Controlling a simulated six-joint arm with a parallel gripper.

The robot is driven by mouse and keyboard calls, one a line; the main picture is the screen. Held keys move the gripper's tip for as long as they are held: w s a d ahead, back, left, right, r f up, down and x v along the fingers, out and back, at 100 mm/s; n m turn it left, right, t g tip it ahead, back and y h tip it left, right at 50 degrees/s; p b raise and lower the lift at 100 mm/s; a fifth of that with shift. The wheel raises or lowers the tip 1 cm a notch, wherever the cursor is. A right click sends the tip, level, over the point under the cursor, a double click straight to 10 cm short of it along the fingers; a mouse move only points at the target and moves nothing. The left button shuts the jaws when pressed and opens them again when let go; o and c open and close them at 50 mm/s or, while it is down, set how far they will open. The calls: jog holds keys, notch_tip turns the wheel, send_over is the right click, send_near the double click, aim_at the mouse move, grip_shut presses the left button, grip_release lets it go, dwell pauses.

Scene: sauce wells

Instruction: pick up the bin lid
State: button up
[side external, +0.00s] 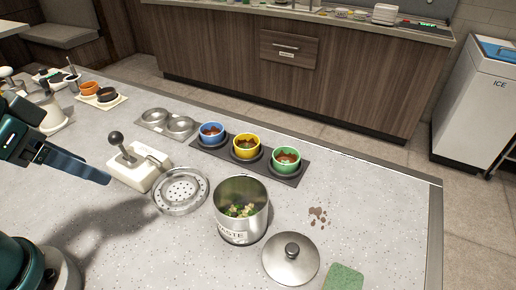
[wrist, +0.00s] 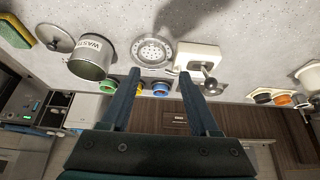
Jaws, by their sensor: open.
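The bin lid (side external: 290,259) is a round silver metal lid with a dark knob, lying flat on the counter beside the waste bin. It also shows at the upper left of the wrist view (wrist: 54,39). The waste bin (side external: 241,224) is an open steel pot with "WASTE" lettering and food scraps inside; the wrist view shows it too (wrist: 90,59). My gripper (wrist: 162,78) is open and empty, its two fingers apart. In the side view my gripper (side external: 104,180) is at the left, above the counter and well away from the lid.
A green sponge (side external: 344,278) lies close to the lid. A brown spill (side external: 317,215) marks the counter. A perforated round drain plate (side external: 181,191), a lever device (side external: 137,165), and a dark tray (side external: 296,180) with blue, yellow and green sauce cups stand left of and behind the bin.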

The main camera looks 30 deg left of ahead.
jog(key=w+d+r+n, duration=0.1)
jog(key=w+d+r, duration=0.4)
jog(key=w, duration=0.4)
jog(key=w+d+f+m, duration=0.1)
jog(key=d+f, duration=0.1)
jog(key=d, duration=0.3)
jog(key=w+d+f+m+h, duration=0.1)
jog(key=w+d+f, duration=0.1)
jog(key=d, duration=0.3)
jog(key=w+d+f+m+g, duration=0.1)
jog(key=w+d+f, duration=0.1)
jog(key=d, duration=0.4)
jog(key=shift+d+f+h, duration=0.1)
jog(key=shift+f+h, duration=0.3)
jog(key=shift+f, duration=0.05)
jog(key=m+g, duration=0.1)
jog(key=m, duration=0.1)
send_over(293, 248)
jog(key=s+a, duration=0.1)
jog(key=shift+y, duration=0.3)
jog(key=f, duration=0.6)
jog(key=shift+s+f, duration=0.2)
jog(key=shift+f, duration=0.2)
jog(key=shift+s+d+f+m, duration=0.1)
jog(key=shift+s+f+m, duration=0.15)
jog(key=shift+f+m, duration=0.05)
jog(key=shift+x, duration=2.35)
grip_shut()
